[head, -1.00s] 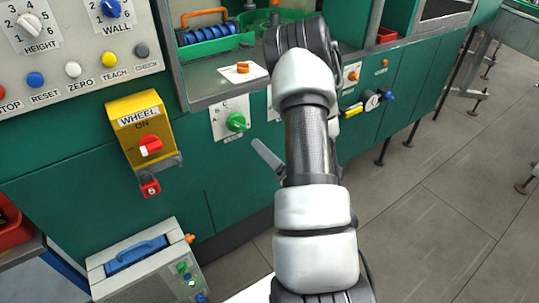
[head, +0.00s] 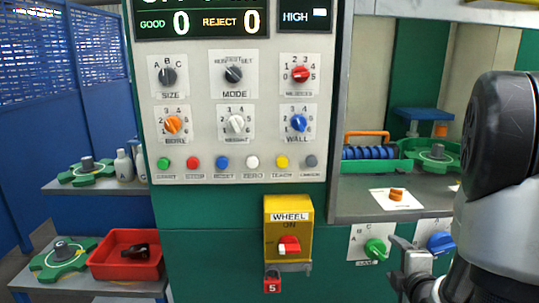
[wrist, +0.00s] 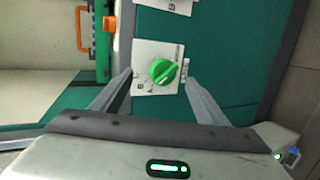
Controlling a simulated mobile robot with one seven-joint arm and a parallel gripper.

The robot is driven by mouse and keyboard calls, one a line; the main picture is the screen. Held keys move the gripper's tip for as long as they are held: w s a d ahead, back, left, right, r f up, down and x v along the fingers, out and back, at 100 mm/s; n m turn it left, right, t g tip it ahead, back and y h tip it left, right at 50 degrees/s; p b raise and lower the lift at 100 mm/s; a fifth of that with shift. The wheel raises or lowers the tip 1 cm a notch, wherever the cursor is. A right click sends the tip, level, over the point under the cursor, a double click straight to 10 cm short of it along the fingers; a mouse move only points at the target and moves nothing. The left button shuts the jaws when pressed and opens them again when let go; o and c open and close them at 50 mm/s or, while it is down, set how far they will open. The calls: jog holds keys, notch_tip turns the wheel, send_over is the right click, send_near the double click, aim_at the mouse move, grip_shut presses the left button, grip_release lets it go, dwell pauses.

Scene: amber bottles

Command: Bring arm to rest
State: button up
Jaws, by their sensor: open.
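My gripper (wrist: 158,78) is open in the wrist view, its two grey fingers spread apart with nothing held. The green knob (wrist: 164,71) on its white plate shows between the fingertips; I cannot tell how far in front of them it is. In the head view my gripper (head: 393,252) is at the lower right, close to the same green knob (head: 376,249). My arm fills the right edge there and hides part of the panel.
A yellow wheel switch box (head: 289,222) with a red knob juts from the green cabinet. Above it is a control panel (head: 237,145) of dials and buttons. A red bin (head: 126,268) sits on a shelf at left. A blue knob (head: 440,242) is beside my arm.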

jog(key=s+a+r+m+g, duration=0.4)
jog(key=s+a+r+m, duration=0.25)
jog(key=r+m, duration=0.3)
jog(key=s+a+r+m+g+y, duration=0.1)
jog(key=s+a+r+m+g, duration=0.1)
jog(key=s+a+m, duration=0.45)
jog(key=s+a+r+m+g+y, duration=0.15)
jog(key=s+a, duration=0.25)
jog(key=s, duration=0.5)
notch_tip(320, 180, up, 17)
jog(key=p, duration=1.7)
jog(key=shift+a+f+n+h, duration=0.15)
jog(key=shift+a+n+h, duration=0.05)
jog(key=shift+n+h, duration=0.15)
